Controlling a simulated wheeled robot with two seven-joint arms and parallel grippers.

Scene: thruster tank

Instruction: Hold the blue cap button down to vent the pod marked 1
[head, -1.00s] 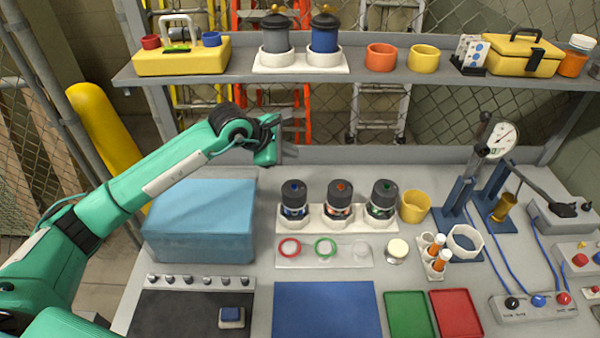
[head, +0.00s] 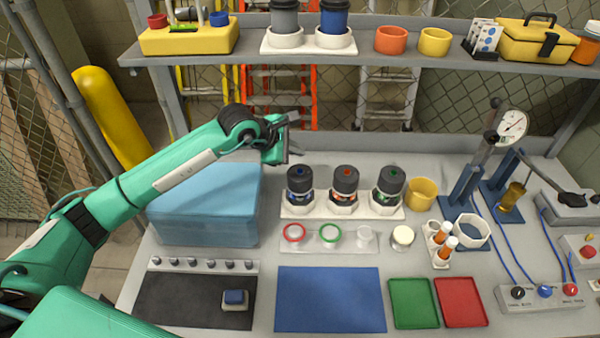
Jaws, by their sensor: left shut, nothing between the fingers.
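Three pods with dark caps stand in a row in a white rack (head: 325,211) on the bench. The left pod (head: 299,185) has a blue button (head: 298,169) on its cap; the middle one (head: 344,184) has a red button and the right one (head: 390,187) a green button. I cannot read any number on them. My left gripper (head: 289,152) is shut and empty, just behind and above the blue-button pod, apparently apart from it. Its fingertips are small and hard to make out. My right gripper is not in view.
A blue box (head: 205,205) lies left of the pods, below my left arm. A yellow cup (head: 421,194) and a gauge press (head: 486,165) stand to the right. A shelf (head: 370,60) runs above the back. The blue mat (head: 330,298) in front is clear.

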